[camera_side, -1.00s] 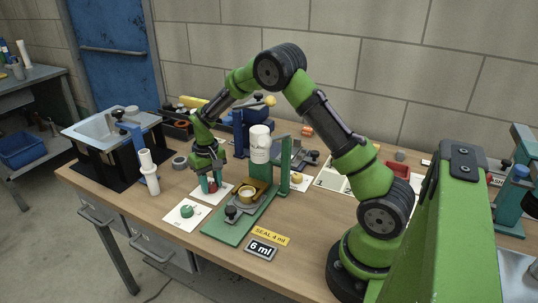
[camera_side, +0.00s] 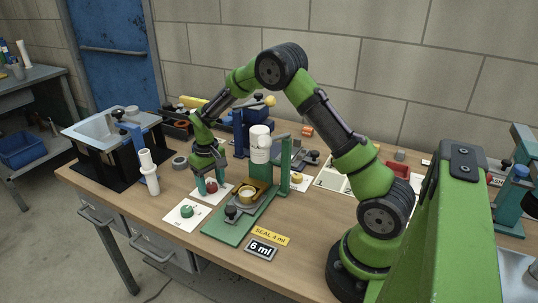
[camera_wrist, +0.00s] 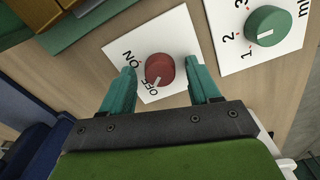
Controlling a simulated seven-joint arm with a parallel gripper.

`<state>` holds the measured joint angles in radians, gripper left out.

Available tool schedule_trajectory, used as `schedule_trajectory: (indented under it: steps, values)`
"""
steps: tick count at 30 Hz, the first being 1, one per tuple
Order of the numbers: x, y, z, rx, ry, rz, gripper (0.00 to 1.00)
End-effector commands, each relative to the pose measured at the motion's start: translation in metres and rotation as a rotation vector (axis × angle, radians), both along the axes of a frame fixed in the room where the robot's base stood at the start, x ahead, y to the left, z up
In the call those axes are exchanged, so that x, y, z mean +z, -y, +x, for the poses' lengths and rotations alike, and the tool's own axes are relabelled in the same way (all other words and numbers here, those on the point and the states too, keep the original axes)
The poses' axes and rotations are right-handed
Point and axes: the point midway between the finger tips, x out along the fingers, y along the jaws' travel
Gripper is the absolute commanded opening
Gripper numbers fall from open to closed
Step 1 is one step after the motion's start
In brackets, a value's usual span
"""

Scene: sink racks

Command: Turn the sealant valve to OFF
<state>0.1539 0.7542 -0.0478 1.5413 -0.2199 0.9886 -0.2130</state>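The red sealant valve knob (camera_wrist: 160,68) sits on a white card (camera_wrist: 138,48) marked ON and OFF. Its white pointer line faces the OFF print in the wrist view. In the side view the red knob (camera_side: 212,184) shows between my fingers. My gripper (camera_wrist: 161,66) is open, with one teal finger on each side of the knob and a gap visible on both sides. In the side view my gripper (camera_side: 211,181) is low over the card, left of the white sealant bottle (camera_side: 260,140).
A green dial (camera_wrist: 268,25) on a numbered ml card lies close by; the side view shows this dial (camera_side: 187,211) in front. The green fixture base (camera_side: 225,229) stands to the right. A white pipe piece (camera_side: 149,171) stands left. Signs read SEAL 4 ml (camera_side: 272,235) and 6 ml (camera_side: 261,250).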

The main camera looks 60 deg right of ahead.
Motion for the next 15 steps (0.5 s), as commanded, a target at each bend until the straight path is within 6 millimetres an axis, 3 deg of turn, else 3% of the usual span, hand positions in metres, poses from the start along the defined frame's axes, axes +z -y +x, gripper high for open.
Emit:
schedule_trajectory:
  steps: [10, 15]
  values:
    - [0.003, 0.000, 0.000, -0.001, 0.001, 0.000, 0.63]
    - [0.026, 0.000, 0.001, -0.001, 0.004, 0.000, 0.63]
